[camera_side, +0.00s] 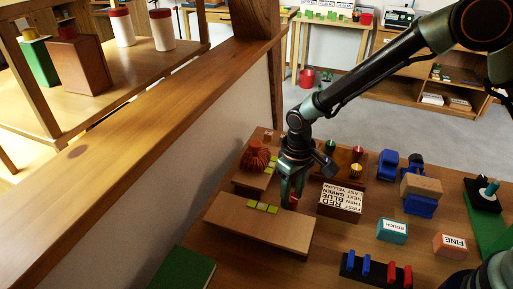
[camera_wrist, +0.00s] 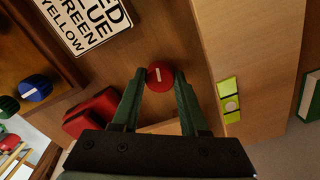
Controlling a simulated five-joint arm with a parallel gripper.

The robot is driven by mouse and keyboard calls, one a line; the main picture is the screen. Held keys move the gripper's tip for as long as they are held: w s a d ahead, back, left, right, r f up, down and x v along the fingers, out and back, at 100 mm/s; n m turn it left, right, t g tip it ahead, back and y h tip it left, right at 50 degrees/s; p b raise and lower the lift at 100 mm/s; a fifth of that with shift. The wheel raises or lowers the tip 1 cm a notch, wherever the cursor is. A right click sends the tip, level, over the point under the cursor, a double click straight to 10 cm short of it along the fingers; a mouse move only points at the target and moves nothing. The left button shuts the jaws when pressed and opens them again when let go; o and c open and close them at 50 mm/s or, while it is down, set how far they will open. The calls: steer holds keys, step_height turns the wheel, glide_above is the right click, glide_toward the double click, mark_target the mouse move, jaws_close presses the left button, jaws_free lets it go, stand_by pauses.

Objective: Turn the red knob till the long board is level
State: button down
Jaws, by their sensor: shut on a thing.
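The red knob (camera_wrist: 161,75) is round with a white line on top; in the wrist view it sits between the fingertips of my gripper (camera_wrist: 160,84). My gripper is shut on it. In the side view my gripper (camera_side: 291,196) reaches down beside the long board, and the fingers mostly hide the knob. The long board (camera_side: 258,232) is flat tan wood and carries a yellow-green level (camera_side: 263,206). In the wrist view the board (camera_wrist: 250,50) lies to the right, and its level (camera_wrist: 231,100) shows a pale round spot near its middle. I cannot tell the board's exact tilt.
A lettered sign (camera_side: 340,199) stands just right of my gripper. A dark red lobed object (camera_side: 256,157) is behind the board. Teal (camera_side: 392,230) and orange (camera_side: 450,244) labelled blocks stand at right. A rack with blue and red pegs (camera_side: 375,271) is in front.

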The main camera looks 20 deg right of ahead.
mark_target(292, 197)
steer(key=shift+n, duration=2.2)
steer(key=shift+c, duration=2.2)
jaws_free()
steer(key=shift+r, duration=0.15)
step_height(292, 197, up, 12)
